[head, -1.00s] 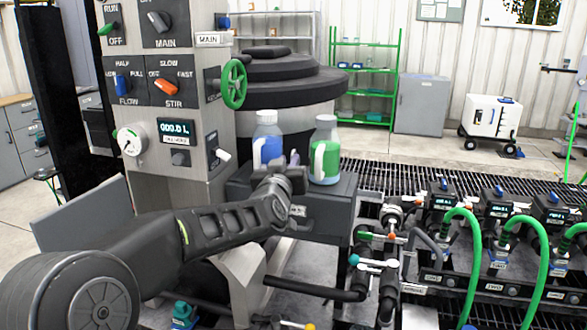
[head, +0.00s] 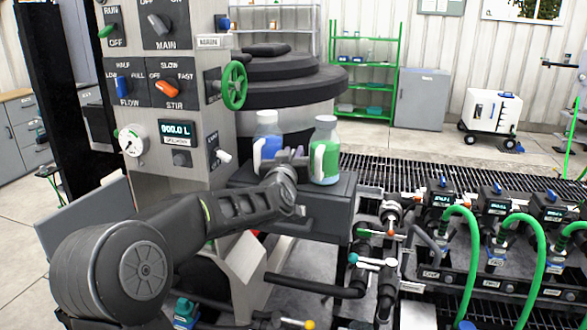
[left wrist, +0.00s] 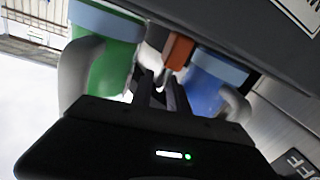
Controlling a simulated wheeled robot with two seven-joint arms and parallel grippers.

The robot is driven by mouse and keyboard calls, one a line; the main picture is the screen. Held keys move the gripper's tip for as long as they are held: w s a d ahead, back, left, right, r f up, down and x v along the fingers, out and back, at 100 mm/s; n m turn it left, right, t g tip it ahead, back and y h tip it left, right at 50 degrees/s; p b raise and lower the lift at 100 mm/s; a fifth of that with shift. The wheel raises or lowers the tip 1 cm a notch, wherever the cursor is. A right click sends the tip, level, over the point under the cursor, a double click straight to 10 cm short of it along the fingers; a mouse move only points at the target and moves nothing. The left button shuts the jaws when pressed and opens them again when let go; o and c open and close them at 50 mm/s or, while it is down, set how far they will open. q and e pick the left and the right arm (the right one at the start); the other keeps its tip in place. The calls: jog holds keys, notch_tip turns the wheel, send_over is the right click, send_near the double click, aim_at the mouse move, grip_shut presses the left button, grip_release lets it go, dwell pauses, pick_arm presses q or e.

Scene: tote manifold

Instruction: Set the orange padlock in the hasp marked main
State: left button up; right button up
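My left gripper (head: 280,156) reaches in at the two jugs on a dark box-like ledge (head: 325,215). In the left wrist view its fingers (left wrist: 160,90) appear apart, pointing at an orange block with a silvery part (left wrist: 178,48), apparently the orange padlock. It lies between the jugs, just beyond the fingertips; I see no clear grip on it. In the head view the padlock is hidden by my gripper and the jugs. A plate marked MAIN (head: 212,41) is on the grey control column (head: 195,80); its hasp is not clear. My right gripper is out of view.
A blue-labelled jug (head: 266,140) and a green-labelled jug (head: 325,150) stand close on both sides of my gripper. A green handwheel (head: 234,86) sticks out from the column above. Pipes and green hoses (head: 467,265) fill the right.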

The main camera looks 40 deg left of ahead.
aim_at(293, 151)
pick_arm(q)
jog(key=shift+c, duration=0.2)
grip_shut()
jog(key=shift+r, duration=0.1)
notch_tip(293, 151, up, 10)
jog(key=p, duration=0.2)
jog(key=shift+p, duration=0.3)
dwell(0.7)
